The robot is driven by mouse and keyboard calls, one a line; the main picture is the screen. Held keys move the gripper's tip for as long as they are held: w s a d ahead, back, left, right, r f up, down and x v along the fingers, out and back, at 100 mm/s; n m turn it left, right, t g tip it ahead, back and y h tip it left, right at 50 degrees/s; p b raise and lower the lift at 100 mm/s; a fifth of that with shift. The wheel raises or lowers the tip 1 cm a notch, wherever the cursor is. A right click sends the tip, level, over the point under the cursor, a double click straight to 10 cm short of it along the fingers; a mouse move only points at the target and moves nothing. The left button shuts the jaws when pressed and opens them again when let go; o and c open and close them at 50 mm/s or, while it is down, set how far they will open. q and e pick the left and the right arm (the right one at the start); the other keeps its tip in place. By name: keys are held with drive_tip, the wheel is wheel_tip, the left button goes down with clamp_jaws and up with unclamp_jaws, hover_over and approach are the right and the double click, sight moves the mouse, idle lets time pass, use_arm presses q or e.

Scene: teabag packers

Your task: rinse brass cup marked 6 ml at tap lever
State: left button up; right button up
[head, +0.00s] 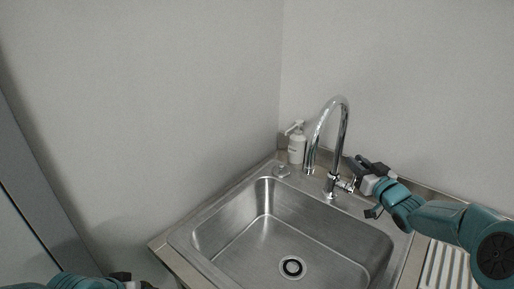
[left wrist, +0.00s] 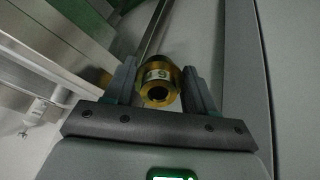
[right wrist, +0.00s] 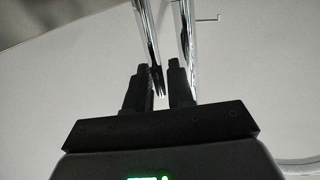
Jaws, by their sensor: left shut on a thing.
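The brass cup (left wrist: 172,77) is a small gold cylinder with a pale label; a 6 seems to show on it, the rest is hard to read. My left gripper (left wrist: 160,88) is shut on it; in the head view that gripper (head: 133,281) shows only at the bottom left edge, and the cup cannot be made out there. The chrome tap (head: 343,125) stands behind the sink, with a small lever (head: 346,186) at its base. My right gripper (head: 366,171) is beside the lever. In the right wrist view its fingers (right wrist: 160,85) are slightly apart, with chrome showing between them.
A white pump bottle (head: 296,147) stands in the back corner, left of the tap. A ribbed drainboard (head: 440,268) lies at right. Grey walls close off the back and left.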

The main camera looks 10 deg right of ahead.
use_arm(q)
drive_tip(key=shift+r, duration=0.2)
use_arm(e)
drive_tip(key=shift+w, duration=0.65)
drive_tip(key=shift+a, duration=0.1)
drive_tip(key=shift+w, duration=0.1)
clamp_jaws()
use_arm(q)
drive_tip(key=shift+f, duration=0.35)
use_arm(e)
drive_tip(key=shift+f, duration=0.1)
drive_tip(key=b, duration=0.2)
drive_tip(key=n+b, duration=0.1)
drive_tip(key=b, duration=0.1)
drive_tip(key=shift+s+a+f+t, duration=0.15)
drive_tip(key=shift+s+a+t, duration=0.2)
drive_tip(key=shift+t, duration=0.05)
drive_tip(key=shift+a+r, duration=0.1)
drive_tip(key=shift+r, duration=0.1)
drive_tip(key=shift+s+r, duration=0.1)
drive_tip(key=shift+r, duration=0.05)
use_arm(q)
drive_tip(key=f, duration=0.2)
drive_tip(key=a+f, duration=0.1)
drive_tip(key=shift+s+f, duration=0.2)
drive_tip(key=shift+s, duration=0.15)
